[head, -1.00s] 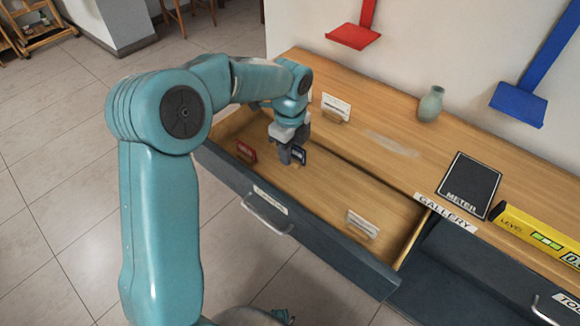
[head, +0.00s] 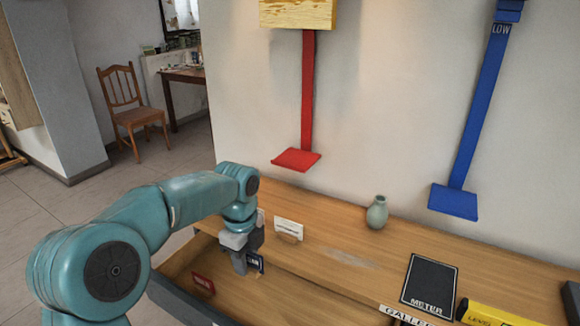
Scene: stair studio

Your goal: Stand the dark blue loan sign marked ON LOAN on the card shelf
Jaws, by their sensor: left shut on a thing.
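My left gripper (head: 243,266) is shut on the small dark blue sign (head: 255,263). It holds the sign over the open wooden drawer, in front of the long wooden worktop (head: 340,240). The sign has pale lettering that is too small to read, and the fingers cover part of it. I cannot tell for sure which surface is the card shelf. A white card in a wooden foot (head: 288,229) stands on the worktop, just right of the gripper. My right gripper is not in view.
A small red sign (head: 203,284) stands in the drawer, left of the gripper. A grey-green vase (head: 377,213), a black METER panel (head: 429,285) and a yellow level (head: 492,313) are on the worktop. Red (head: 296,159) and blue (head: 453,201) brackets jut from the wall.

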